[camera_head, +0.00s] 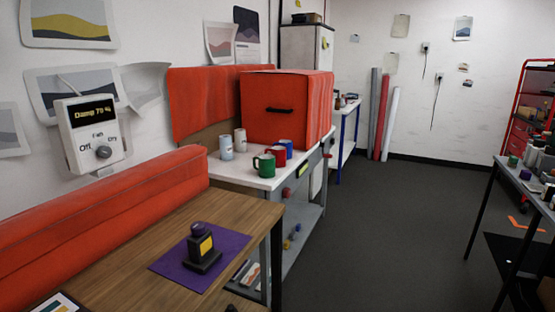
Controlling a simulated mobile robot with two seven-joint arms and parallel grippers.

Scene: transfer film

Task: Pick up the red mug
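The red mug (278,156) stands upright on the white top of a workbench (231,174) against the left wall. It is partly hidden by a green mug (264,166) in front of it to the left. A blue mug (287,146) stands close behind it. Two pale mugs stand farther left on the same top, one in front (226,149) and one behind (240,141). Neither of my grippers shows in the view.
A large red box with a black handle (268,109) stands behind the mugs. Nearer, a wooden table (130,250) holds a purple mat (165,264) with a dark stamp-like object (204,252). Open grey floor (400,220) lies right of the workbench; another table (505,166) stands far right.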

